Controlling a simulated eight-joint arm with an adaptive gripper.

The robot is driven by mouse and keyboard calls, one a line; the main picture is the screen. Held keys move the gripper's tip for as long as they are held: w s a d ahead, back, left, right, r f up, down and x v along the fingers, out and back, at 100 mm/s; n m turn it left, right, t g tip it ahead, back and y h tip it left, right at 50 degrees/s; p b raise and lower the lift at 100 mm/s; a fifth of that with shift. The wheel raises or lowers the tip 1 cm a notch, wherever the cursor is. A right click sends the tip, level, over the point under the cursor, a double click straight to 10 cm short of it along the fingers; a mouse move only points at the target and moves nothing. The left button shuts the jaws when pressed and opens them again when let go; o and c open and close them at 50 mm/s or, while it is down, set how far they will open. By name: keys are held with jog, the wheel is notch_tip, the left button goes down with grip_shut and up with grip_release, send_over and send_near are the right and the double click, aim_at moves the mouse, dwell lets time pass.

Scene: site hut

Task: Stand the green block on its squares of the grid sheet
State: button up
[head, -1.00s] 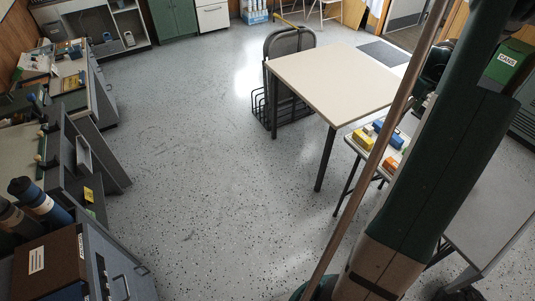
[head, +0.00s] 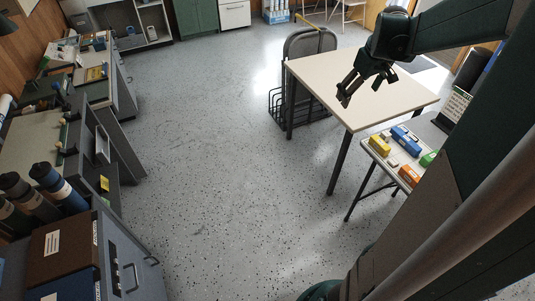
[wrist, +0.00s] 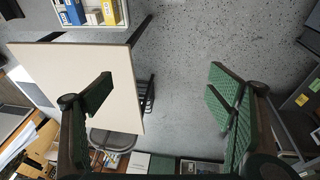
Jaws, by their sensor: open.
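The green block (head: 428,158) lies at the right of the small side table in the head view, partly cut off by my arm. Orange (head: 409,174), blue (head: 406,140) and yellow (head: 379,143) blocks lie near it. I cannot make out the grid sheet for certain. My gripper (head: 358,90) is open and empty, in the air above the cream table, up and left of the blocks in the picture. In the wrist view its two green-padded fingers (wrist: 162,95) are wide apart with nothing between them; blue and yellow blocks show at the top edge.
The cream table (head: 335,85) stands beside the lower side table (head: 377,158). A white patterned upright thing (head: 456,104) stands behind the blocks. A dark chair (head: 309,42) is behind the cream table. Cluttered benches line the left; the speckled floor between is clear.

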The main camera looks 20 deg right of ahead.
jog(key=s+a+r+t, duration=0.1)
jog(key=s+a+r, duration=0.1)
jog(key=a, duration=1)
jog(key=s+a+r+t, duration=0.1)
jog(key=a+r, duration=0.2)
jog(key=a, duration=1)
jog(key=s+a+f+t, duration=0.1)
jog(key=s+a, duration=0.4)
jog(key=a, duration=0.4)
jog(key=s+a+f+t+y, duration=0.1)
jog(key=s+a+f, duration=0.1)
jog(key=s+a, duration=0.4)
jog(key=shift+a+y, duration=0.3)
jog(key=shift+a, duration=1.15)
jog(key=shift+f, duration=0.1)
